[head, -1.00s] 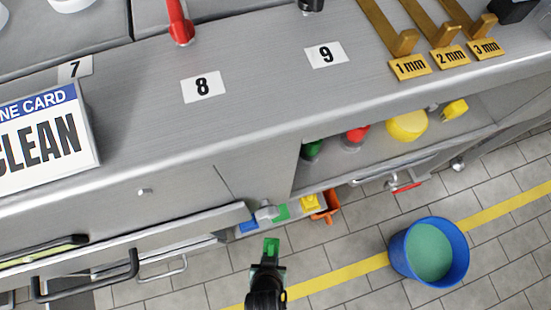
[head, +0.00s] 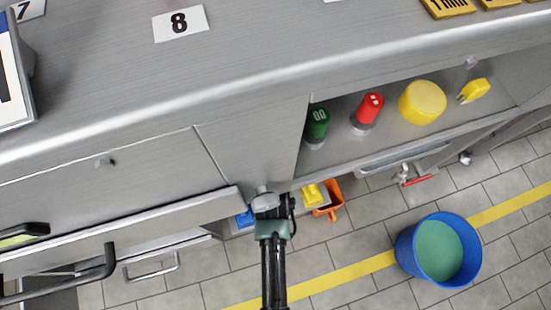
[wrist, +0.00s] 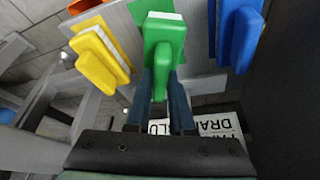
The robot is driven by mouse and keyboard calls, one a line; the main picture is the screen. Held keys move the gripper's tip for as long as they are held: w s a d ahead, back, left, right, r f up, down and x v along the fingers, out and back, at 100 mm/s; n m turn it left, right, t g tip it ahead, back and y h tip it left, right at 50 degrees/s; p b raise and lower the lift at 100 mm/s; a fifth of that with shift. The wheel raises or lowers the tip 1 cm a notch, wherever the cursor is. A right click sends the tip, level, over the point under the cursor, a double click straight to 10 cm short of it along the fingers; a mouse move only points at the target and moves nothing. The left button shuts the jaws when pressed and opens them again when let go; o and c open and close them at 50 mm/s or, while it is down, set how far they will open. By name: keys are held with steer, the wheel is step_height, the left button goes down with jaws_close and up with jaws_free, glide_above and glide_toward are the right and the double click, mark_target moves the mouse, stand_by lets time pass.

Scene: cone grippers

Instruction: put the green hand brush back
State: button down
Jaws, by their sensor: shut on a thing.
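The green hand brush (wrist: 165,42) is between the two dark fingers of my gripper (wrist: 160,88) in the wrist view. My gripper is shut on its narrow handle, and the wider head with a pale edge points away from me. The brush is in front of a grey panel (wrist: 196,40), between a yellow brush and a blue brush; I cannot tell whether it touches the panel. In the head view my gripper (head: 270,205) is at the cabinet's lower front edge and hides the green brush.
The yellow brush (wrist: 98,58) and the blue brush (wrist: 240,38) are close on either side. An orange item (head: 328,205) is beside them. A blue bucket (head: 440,250) stands on the floor to the right. An open shelf above holds green, red and yellow items.

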step_height(320, 180, down, 3)
steer(key=shift+r+b, duration=0.2)
steer(key=shift+b, duration=0.35)
steer(key=shift+r, duration=0.1)
steer(key=c, duration=0.8)
jaws_free()
steer(key=p+v, duration=0.6)
steer(key=v, duration=0.6)
steer(key=shift+p, duration=0.4)
